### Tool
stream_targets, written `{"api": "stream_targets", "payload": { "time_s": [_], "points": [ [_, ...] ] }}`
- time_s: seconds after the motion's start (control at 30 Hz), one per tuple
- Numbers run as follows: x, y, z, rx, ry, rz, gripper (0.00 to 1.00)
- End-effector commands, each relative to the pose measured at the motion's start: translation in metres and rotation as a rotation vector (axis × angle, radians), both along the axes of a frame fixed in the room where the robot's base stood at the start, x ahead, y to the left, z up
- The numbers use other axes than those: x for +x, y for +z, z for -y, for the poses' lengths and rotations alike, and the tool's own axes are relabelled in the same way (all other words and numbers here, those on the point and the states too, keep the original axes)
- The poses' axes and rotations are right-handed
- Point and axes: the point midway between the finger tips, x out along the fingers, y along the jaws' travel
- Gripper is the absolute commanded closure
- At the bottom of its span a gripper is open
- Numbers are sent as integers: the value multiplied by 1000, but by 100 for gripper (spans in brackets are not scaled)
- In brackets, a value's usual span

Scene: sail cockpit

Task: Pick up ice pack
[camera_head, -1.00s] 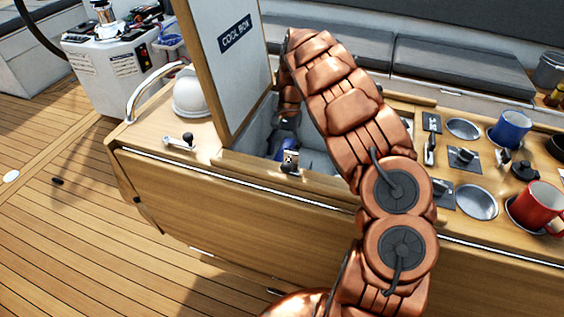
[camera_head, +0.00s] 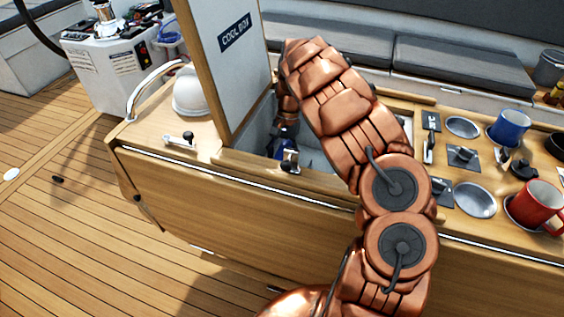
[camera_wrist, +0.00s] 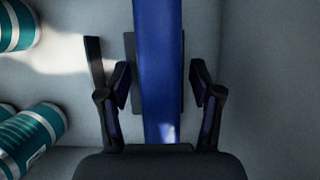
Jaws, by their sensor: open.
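The ice pack (camera_wrist: 158,70) is a blue slab seen edge-on in the wrist view, standing inside the cool box (camera_head: 317,161). In the head view only a small blue part (camera_head: 275,148) shows behind the cool box's front edge. My gripper (camera_wrist: 159,88) is open, with one finger on each side of the blue slab and a visible gap on both sides. In the head view my arm reaches down into the cool box, and the fingers are mostly hidden there.
Teal cans (camera_wrist: 30,138) lie at the left inside the cool box. The raised lid (camera_head: 232,60) stands left of my arm. A latch (camera_head: 290,160) sits on the front rim. A blue mug (camera_head: 510,127) and a red mug (camera_head: 537,205) stand at the right.

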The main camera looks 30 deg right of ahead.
Motion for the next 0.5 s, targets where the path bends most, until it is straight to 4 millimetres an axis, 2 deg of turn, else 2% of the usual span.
{"api": "stream_targets", "payload": {
  "time_s": [0.4,0.5],
  "points": [
    [0,-2,-1,1,1,1,35],
    [0,-2,-1,1,1,1,44]
  ]
}}
